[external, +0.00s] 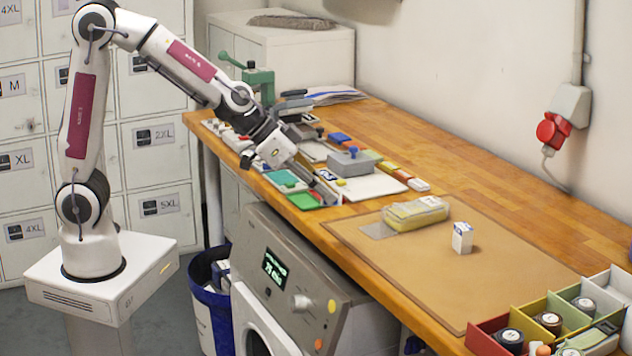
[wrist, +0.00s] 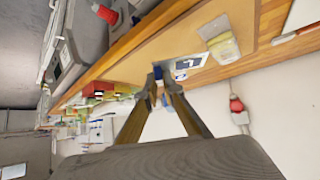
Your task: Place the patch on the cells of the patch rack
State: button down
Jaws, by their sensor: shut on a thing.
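My gripper (external: 312,172) points down and to the right, low over the tray and pad area on the wooden bench. It is shut on the patch, a small blue and white piece (external: 328,175) at its fingertips, mostly hidden. In the wrist view my fingertips (wrist: 159,76) meet at a small dark blue spot. A white piece with a dark marking (wrist: 187,62) shows beside the fingertips; I cannot tell whether it touches them. An open box with red, yellow, green and white cells (external: 487,342) stands at the lower right, holding round dark-topped items. I cannot tell which thing is the patch rack.
Green pads (external: 303,201), a white board (external: 374,188) and a grey block (external: 351,163) lie close around my gripper. A yellow packet (external: 416,212) and a small white carton (external: 462,238) are on the tan mat (external: 420,270).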

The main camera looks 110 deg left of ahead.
jog(key=s+a+n+g+y, duration=0.15)
jog(key=s+a, duration=0.35)
jog(key=a, duration=1.1)
jog(key=s+a+n+y, duration=0.15)
jog(key=s+a, duration=0.25)
jog(key=a, duration=1.3)
jog(key=s+a+n+y, duration=0.1)
jog(key=s+a+n, duration=0.2)
jog(key=s+a, duration=2.1)
notch_tip(320, 180, down, 5)
jog(key=s+d, duration=0.1)
jog(key=d, duration=0.1)
jog(key=shift+s+f+g, duration=0.2)
jog(key=shift+s+g, duration=0.1)
jog(key=shift+g, duration=0.05)
jog(key=shift+f, duration=0.1)
jog(key=shift+f, duration=3.25)
jog(key=shift+f, duration=0.35)
